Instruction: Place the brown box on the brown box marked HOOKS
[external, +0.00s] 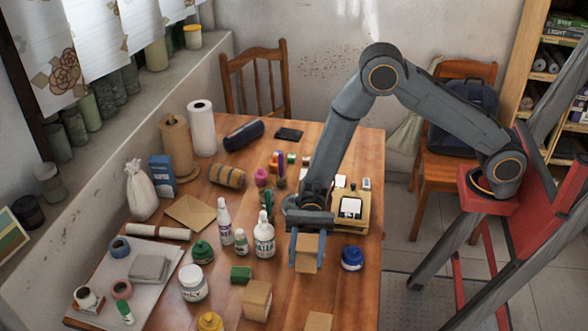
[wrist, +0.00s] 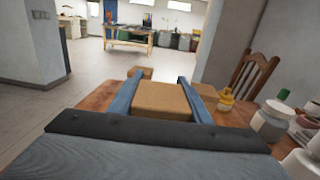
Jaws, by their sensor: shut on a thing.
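My gripper (external: 307,262) is shut on a small brown box (external: 308,244), holding it above the table near its right side. The same box (wrist: 161,99) shows between the two blue fingers in the wrist view. Another brown box (external: 257,299) stands on the table, lower left of the gripper. A third brown box (external: 319,321) is cut off at the bottom edge of the external view. I cannot read the HOOKS mark on either box. In the wrist view, a brown box (wrist: 142,72) shows beyond the held one.
A green block (external: 241,274), a white jar (external: 193,283), a yellow bottle (external: 210,322) and a white bottle (external: 264,236) stand left of the gripper. A blue jar (external: 352,257) is close on its right. The table (external: 345,295) is bare between the blue jar and the front.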

